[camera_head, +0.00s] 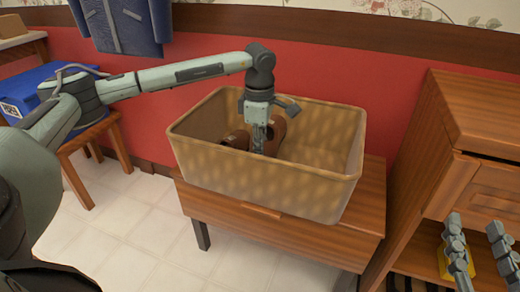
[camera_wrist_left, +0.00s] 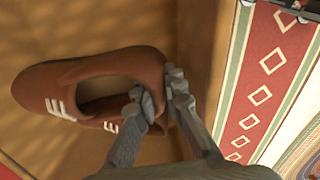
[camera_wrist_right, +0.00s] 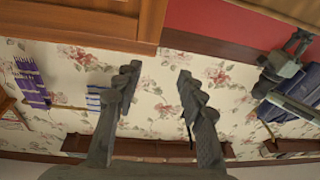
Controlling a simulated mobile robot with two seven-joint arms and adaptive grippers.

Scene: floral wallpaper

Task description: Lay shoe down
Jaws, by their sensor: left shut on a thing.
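The brown shoe (camera_wrist_left: 85,75) with white stripes is inside the tan box (camera_head: 240,172) in the left wrist view. My left gripper (camera_wrist_left: 163,92) is shut on its heel end, beside the opening. In the head view, my left gripper (camera_head: 259,135) reaches down into the box, with brown shoe parts (camera_head: 274,135) on both sides of the fingers. The front wall hides the lower part, so I cannot tell whether the shoe touches the box floor. My right gripper (camera_head: 474,229) is open and empty at the lower right; its spread fingers also show in the right wrist view (camera_wrist_right: 158,74).
The box stands on a low wooden table (camera_head: 325,238) against the red wall. A wooden cabinet (camera_head: 433,132) stands to the right, with a yellow object (camera_head: 446,262) on its lower shelf behind my right gripper. A stool (camera_head: 112,148) with a blue item is at left.

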